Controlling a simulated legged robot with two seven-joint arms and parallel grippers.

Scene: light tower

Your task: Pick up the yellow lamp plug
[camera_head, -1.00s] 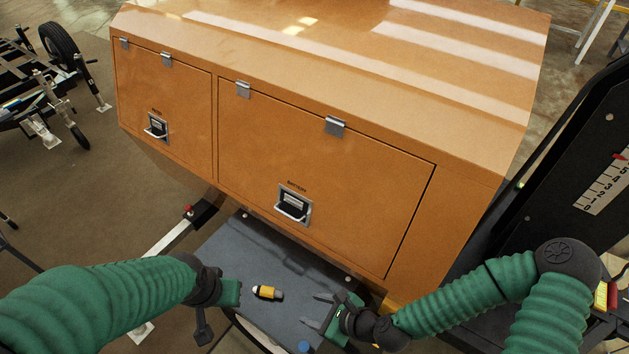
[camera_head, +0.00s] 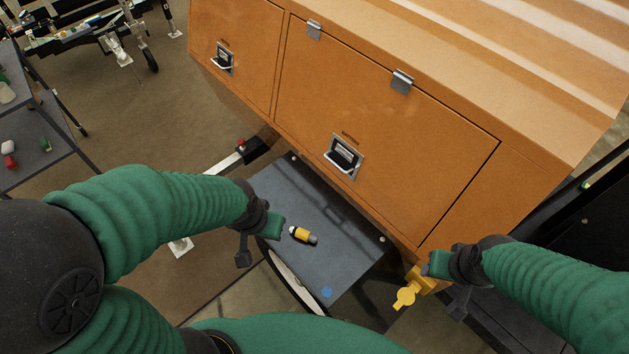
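The yellow lamp plug (camera_head: 304,236) lies on its side on the dark grey fender plate (camera_head: 340,252) below the orange cabinet. Its pale end points left and its black end points right. My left gripper (camera_head: 282,226) is just left of the plug, close to its pale end, and appears apart from it. Its fingers show edge-on, so their opening is unclear. My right gripper (camera_head: 428,266) is right of the fender plate, away from the plug, by the cabinet's lower edge. Its fingers are too foreshortened to judge.
The orange cabinet (camera_head: 365,130) with latched doors rises behind the plate. A yellow fitting with a round cap (camera_head: 406,296) hangs below my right gripper. A dark table (camera_head: 45,150) with small objects stands left.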

